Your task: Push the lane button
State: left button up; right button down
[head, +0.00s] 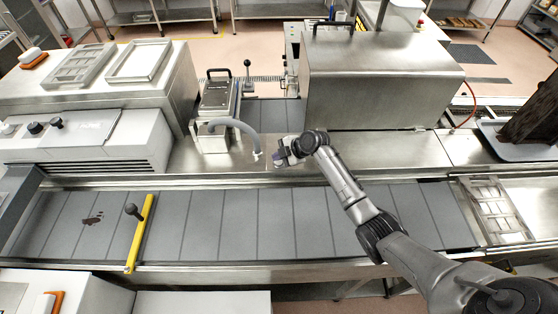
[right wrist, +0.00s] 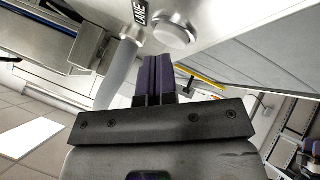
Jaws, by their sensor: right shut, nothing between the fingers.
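The lane button (right wrist: 174,32) is a round silver button on a metal surface, beside a black label reading LANE (right wrist: 140,12) in the right wrist view. My right gripper (right wrist: 158,60) is shut and empty, its dark purple fingers together. The fingertips appear just below the button in that picture; I cannot tell whether they touch it. In the head view the right gripper (head: 281,158) is over the metal deck behind the belt, and I cannot make out the button there. My left gripper is not in view.
A curved grey hose (head: 238,127) ends just left of the right gripper; it also shows in the right wrist view (right wrist: 118,72). A large steel housing (head: 380,85) stands behind. The grey belt (head: 235,220) runs in front, crossed by a yellow bar (head: 140,235) with a black knob.

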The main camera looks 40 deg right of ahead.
aim_at(279, 162)
jog(key=shift+r+p, duration=1.15)
jog(key=shift+r, duration=0.7)
jog(key=shift+r+p, duration=0.65)
jog(key=shift+r, duration=0.5)
